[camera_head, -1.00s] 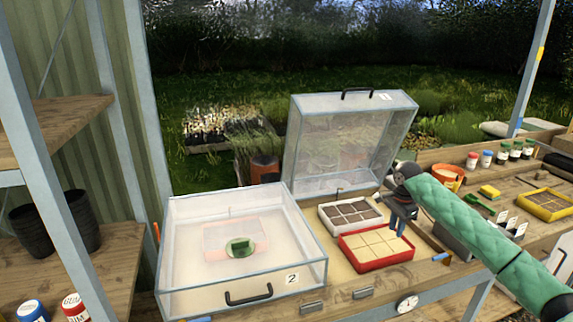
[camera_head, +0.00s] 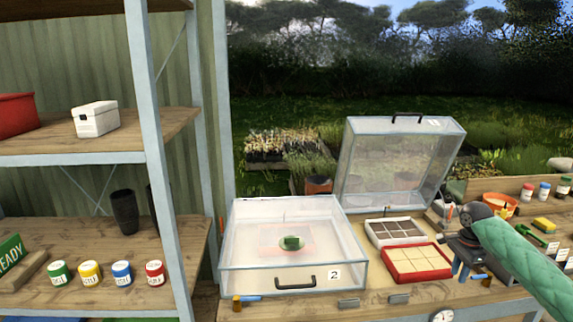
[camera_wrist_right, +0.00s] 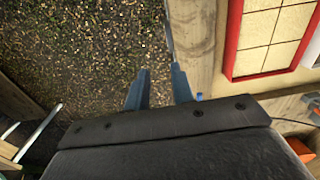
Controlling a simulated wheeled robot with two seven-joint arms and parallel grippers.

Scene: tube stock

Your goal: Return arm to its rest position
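My right gripper (camera_head: 465,270) hangs just right of the red-rimmed seed tray (camera_head: 385,268) near the bench's front edge, its green-sleeved arm coming in from the right. In the right wrist view the two blue-grey fingers (camera_wrist_right: 158,90) are apart with nothing between them. Gravel and the bench edge (camera_wrist_right: 200,60) show beyond the fingers. The red tray (camera_wrist_right: 268,40) is at the upper right there, apart from the fingers. My left gripper is not in view.
A closed clear box labelled 2 (camera_head: 245,280) stands left of the trays. An open clear lid (camera_head: 395,165) rises behind a grey-celled tray (camera_head: 385,242). A shelf (camera_head: 120,290) with several coloured jars is at left. An orange pot (camera_head: 500,201) and jars stand at right.

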